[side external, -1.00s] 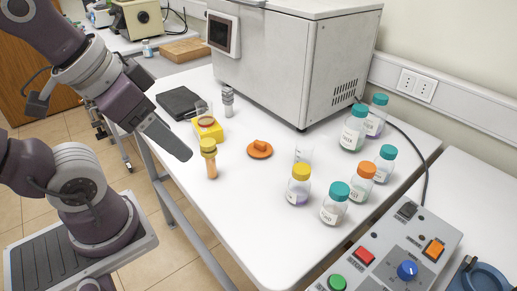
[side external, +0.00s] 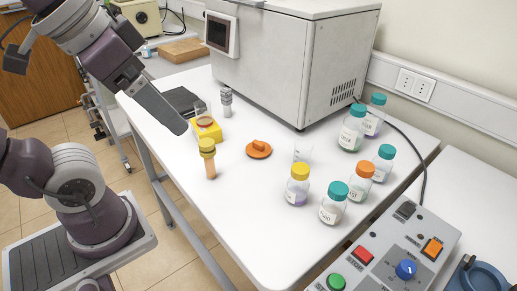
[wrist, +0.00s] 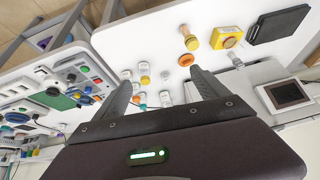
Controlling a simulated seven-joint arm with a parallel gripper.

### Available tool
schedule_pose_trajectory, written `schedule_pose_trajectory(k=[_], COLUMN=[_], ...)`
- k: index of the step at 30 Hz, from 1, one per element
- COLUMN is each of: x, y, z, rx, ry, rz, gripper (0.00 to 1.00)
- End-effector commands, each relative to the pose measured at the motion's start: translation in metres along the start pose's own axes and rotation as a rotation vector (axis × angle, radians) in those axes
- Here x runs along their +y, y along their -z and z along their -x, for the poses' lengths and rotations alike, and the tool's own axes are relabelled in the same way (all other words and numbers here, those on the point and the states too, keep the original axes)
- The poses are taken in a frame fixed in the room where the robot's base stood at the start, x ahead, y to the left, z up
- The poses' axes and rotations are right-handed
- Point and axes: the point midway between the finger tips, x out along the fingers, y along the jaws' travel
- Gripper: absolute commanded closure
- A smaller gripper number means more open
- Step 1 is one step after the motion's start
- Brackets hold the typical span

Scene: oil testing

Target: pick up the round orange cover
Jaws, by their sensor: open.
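The round orange cover (side external: 259,150) lies flat on the white table, with a raised orange grip across its top. It also shows in the wrist view (wrist: 186,60), beyond the fingertips and nearer the right-hand finger. My gripper (side external: 180,127) is above the table's left edge, to the left of the cover and apart from it. In the wrist view my gripper (wrist: 160,85) has its two dark fingers spread with nothing held between them. In the side external view one finger hides the other.
A yellow-capped amber tube (side external: 208,160) stands left of the cover. Behind it are a yellow block (side external: 207,131) and a grey-topped vial (side external: 227,101). A glass beaker (side external: 302,153) and several capped bottles (side external: 334,203) stand to the right. A large grey machine (side external: 290,65) stands behind.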

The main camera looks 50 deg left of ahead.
Motion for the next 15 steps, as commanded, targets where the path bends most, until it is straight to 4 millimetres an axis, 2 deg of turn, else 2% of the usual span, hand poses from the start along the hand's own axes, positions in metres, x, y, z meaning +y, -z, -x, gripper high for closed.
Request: schedule_pose_trajectory(k=[1,3,7,11,15], x=[-0.022,-0.052,-0.093,-0.111,-0.104], y=[0.001,0.012,0.047,0.094,0.148], z=[-0.02,-0.036,-0.058,-0.076,-0.096], rx=[-0.065,-0.131,-0.253,-0.368,-0.488], ry=[0.096,0.226,0.421,0.577,0.726], rz=[-0.2,-0.504,-1.048,-1.561,-2.079], gripper=[0.16,0.16,0.16,0.16,0.16])
